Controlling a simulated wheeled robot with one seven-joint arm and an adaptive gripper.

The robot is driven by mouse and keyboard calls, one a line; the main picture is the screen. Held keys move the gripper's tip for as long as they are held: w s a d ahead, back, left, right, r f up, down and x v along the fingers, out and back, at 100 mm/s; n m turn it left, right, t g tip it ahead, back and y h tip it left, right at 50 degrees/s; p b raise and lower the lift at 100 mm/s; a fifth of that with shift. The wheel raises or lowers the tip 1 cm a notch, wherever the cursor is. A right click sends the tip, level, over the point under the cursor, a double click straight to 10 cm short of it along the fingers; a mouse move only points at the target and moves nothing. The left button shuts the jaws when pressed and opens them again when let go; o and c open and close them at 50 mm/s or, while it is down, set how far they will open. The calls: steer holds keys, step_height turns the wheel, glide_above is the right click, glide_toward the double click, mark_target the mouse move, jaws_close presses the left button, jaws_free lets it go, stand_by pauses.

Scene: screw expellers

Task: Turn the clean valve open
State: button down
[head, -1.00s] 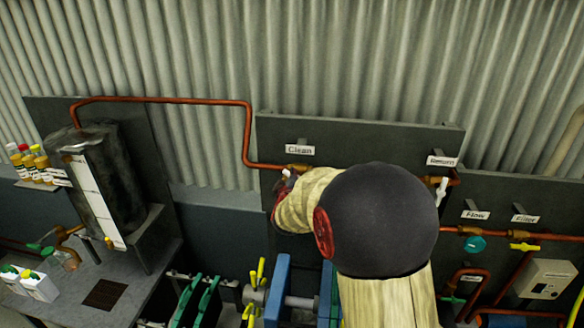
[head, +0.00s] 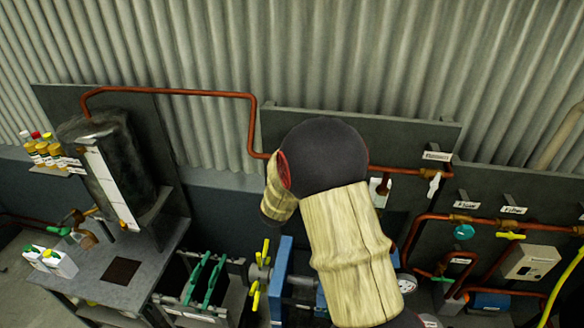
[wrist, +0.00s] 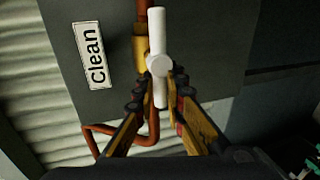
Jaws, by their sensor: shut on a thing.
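The clean valve's white bar handle (wrist: 158,62) shows in the wrist view, beside a brass fitting (wrist: 139,50) and lying roughly parallel to the pipe. The white "Clean" label (wrist: 90,55) appears sideways to its left. My gripper (wrist: 161,92) has its dark fingertips on either side of the handle's lower end and is shut on it. The rest of the handle sticks out beyond the fingertips. In the head view my arm hides the clean valve, its label and the gripper.
Copper pipe (head: 250,125) runs along the dark wall panel (head: 400,135). Another white valve handle (head: 434,186) is to the right, with a teal handle (head: 464,232) and a yellow handle (head: 510,236). Blue and green press parts stand below my arm.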

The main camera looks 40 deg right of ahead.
stand_by(0.4)
steer(key=c, duration=2)
jaws_free()
steer(key=shift+w, duration=0.1)
steer(key=shift+o, duration=0.6)
steer(key=v, duration=1.2)
steer(key=shift+f, duration=0.1)
